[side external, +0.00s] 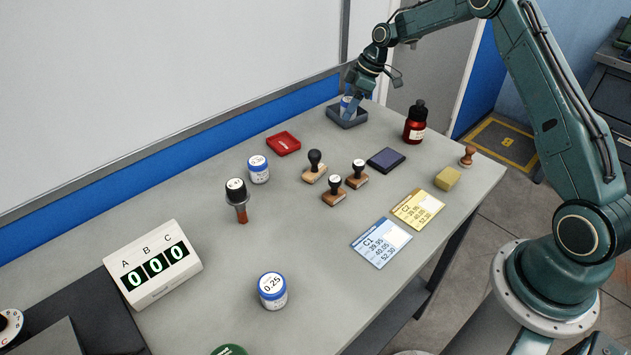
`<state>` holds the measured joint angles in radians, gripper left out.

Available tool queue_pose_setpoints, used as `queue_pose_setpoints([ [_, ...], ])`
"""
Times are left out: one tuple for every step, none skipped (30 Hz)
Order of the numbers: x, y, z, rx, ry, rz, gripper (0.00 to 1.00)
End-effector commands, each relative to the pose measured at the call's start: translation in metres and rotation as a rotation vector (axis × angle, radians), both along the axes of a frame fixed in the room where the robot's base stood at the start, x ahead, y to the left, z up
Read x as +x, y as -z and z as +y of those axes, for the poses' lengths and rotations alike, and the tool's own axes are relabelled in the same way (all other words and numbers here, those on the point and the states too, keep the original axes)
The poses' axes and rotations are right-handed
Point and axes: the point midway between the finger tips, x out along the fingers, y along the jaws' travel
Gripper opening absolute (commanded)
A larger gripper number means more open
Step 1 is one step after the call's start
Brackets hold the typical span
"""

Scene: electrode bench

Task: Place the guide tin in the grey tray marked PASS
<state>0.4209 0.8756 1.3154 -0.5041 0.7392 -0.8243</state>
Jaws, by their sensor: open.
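A grey tray (334,119) stands at the far end of the bench; no PASS marking is readable on it. A small white and blue tin (345,103) is in the tray, partly hidden by my gripper. My gripper (352,104) is low over the tray, with its open fingers at the tin; whether they touch it I cannot tell. No tin shows a readable guide label.
A red tray (284,144) and a red bottle (416,122) flank the grey tray. Several stamps, an ink pad (386,160), a yellow block (448,178) and two cards lie mid-bench. A counter box (153,262) stands at left. The front middle is mostly clear.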

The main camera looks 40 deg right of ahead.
Motion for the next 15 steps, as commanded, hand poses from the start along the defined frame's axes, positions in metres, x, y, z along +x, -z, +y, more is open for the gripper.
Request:
queue_pose_setpoints([
  [0.000, -0.001, 0.000, -0.001, 0.000, -0.001, 0.62],
  [0.000, -0.002, 0.000, 0.000, 0.000, -0.001, 0.62],
  [0.000, -0.003, 0.000, 0.000, 0.000, -0.001, 0.62],
  [0.000, -0.004, 0.000, 0.000, 0.000, -0.001, 0.62],
  [0.000, -0.006, 0.000, -0.001, 0.001, -0.002, 0.62],
  [0.000, -0.009, 0.000, -0.001, 0.001, -0.002, 0.62],
  [0.000, -0.011, 0.000, -0.001, 0.001, -0.003, 0.62],
  [0.000, -0.014, 0.000, -0.001, 0.001, -0.002, 0.62],
  [-0.001, -0.017, -0.002, -0.001, 0.002, -0.001, 0.62],
  [-0.002, -0.020, -0.003, 0.000, 0.002, -0.002, 0.62],
  [-0.003, -0.024, -0.004, -0.001, 0.001, -0.003, 0.62],
  [-0.004, -0.029, -0.005, -0.001, 0.001, -0.003, 0.62],
  [-0.005, -0.033, -0.007, -0.001, 0.000, -0.004, 0.62],
  [-0.007, -0.037, -0.008, -0.001, 0.001, -0.003, 0.62],
  [-0.008, -0.043, -0.010, -0.002, 0.002, -0.003, 0.62],
])
